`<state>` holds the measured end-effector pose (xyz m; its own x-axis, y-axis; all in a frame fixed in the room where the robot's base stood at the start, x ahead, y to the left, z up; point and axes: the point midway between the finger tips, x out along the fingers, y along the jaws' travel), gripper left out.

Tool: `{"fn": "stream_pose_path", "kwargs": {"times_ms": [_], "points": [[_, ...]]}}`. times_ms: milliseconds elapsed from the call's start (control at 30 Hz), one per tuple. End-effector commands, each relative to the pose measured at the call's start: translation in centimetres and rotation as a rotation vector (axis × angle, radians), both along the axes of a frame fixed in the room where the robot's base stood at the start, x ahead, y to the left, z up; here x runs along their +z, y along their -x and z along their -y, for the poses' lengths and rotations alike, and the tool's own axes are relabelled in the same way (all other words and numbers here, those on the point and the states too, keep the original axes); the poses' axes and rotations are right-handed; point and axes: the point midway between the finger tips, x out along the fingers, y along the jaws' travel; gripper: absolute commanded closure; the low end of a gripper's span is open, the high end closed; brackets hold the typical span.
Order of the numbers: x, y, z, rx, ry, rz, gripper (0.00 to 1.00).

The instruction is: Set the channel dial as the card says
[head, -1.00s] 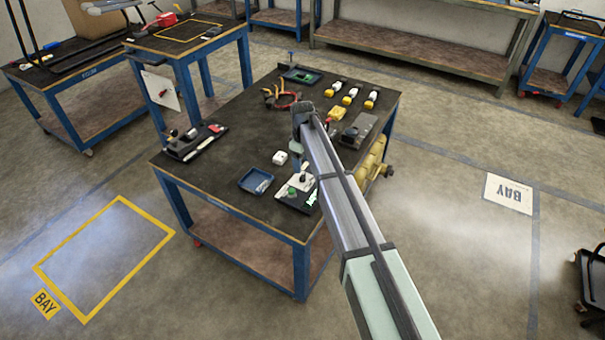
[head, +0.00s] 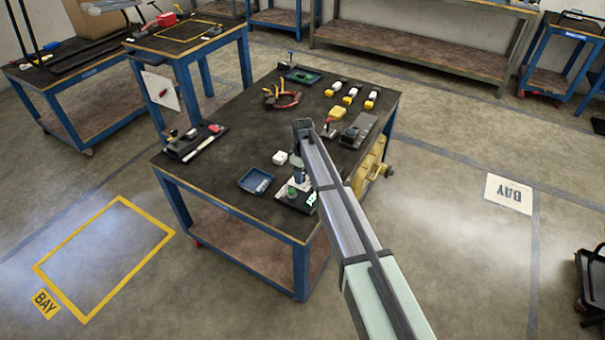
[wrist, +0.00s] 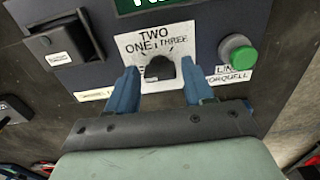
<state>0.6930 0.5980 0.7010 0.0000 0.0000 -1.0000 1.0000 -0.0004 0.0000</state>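The channel dial (wrist: 160,71) is a dark knob on a white plate marked ONE, TWO and THREE, in the upper middle of the wrist view. Its exact pointing direction is hard to tell. My gripper (wrist: 162,82) is open, with one blue finger on each side of the dial; I cannot tell whether they touch it. In the head view, the gripper (head: 298,176) is over the control panel (head: 290,203) at the table's front, partly hiding it. A green plate (wrist: 150,4) with cut-off white lettering shows at the top of the wrist view; I cannot read a card's instruction.
A green button (wrist: 238,54) is right of the dial, and a black switch housing (wrist: 62,42) is left. Pliers (head: 283,98) and several yellow-and-white items lie farther back.

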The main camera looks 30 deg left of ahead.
Motion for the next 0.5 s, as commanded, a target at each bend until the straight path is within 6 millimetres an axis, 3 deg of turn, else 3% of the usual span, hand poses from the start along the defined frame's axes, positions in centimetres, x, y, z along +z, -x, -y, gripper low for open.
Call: {"fn": "stream_pose_path", "kwargs": {"times_ms": [433,500], "points": [[0.02,0.0,0.0,0.0,0.0,0.0,0.92],[0.03,0.0,0.0,-0.001,0.0,0.0,0.92]]}}
